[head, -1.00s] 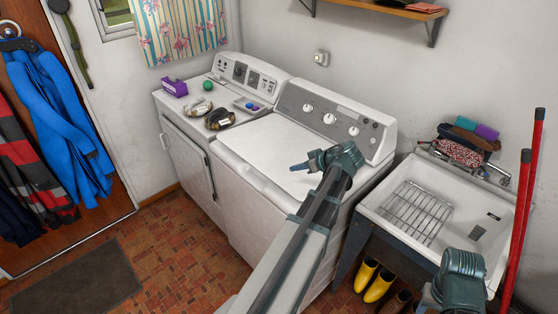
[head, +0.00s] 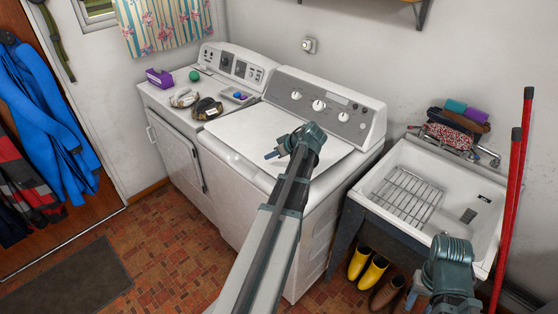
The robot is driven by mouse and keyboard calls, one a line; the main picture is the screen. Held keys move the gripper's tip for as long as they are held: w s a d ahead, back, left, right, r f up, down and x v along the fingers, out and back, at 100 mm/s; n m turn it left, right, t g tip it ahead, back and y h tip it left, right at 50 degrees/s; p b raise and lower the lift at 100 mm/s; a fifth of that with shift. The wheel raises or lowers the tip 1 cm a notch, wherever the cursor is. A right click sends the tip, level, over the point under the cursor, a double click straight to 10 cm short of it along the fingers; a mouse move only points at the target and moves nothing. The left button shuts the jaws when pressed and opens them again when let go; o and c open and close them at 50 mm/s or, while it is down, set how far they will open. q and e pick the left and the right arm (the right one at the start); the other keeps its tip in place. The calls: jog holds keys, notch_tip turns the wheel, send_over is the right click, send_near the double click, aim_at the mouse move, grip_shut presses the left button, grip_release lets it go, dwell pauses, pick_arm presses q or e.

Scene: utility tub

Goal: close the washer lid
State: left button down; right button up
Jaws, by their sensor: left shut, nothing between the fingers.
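The white washer (head: 270,215) stands in the middle, with a grey control panel (head: 318,105) along its back. Its lid (head: 240,128) lies flat on top and looks shut; my arm hides part of it. My left gripper (head: 272,154) is over the lid, pointing left, with its fingers together and empty. I cannot tell whether it touches the lid. My right arm's wrist (head: 452,268) shows at the lower right, in front of the sink; its fingers are not clear.
A dryer (head: 178,150) stands left of the washer, with a purple box (head: 160,78), a green ball (head: 194,76) and small items on top. A utility sink (head: 385,190) is to the right, yellow boots (head: 372,272) below. Red poles (head: 515,190) lean at far right.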

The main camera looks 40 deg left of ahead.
aim_at(263, 168)
pick_arm(q)
jog(key=f+b, duration=0.1)
jog(key=a+f+b, duration=0.1)
jog(key=f, duration=0.1)
jog(key=shift+s, duration=0.1)
jog(key=shift+s+f+b, duration=0.15)
jog(key=shift+f+b, duration=0.75)
jog(key=shift+f, duration=0.05)
pick_arm(e)
jog(key=shift+f, duration=2.45)
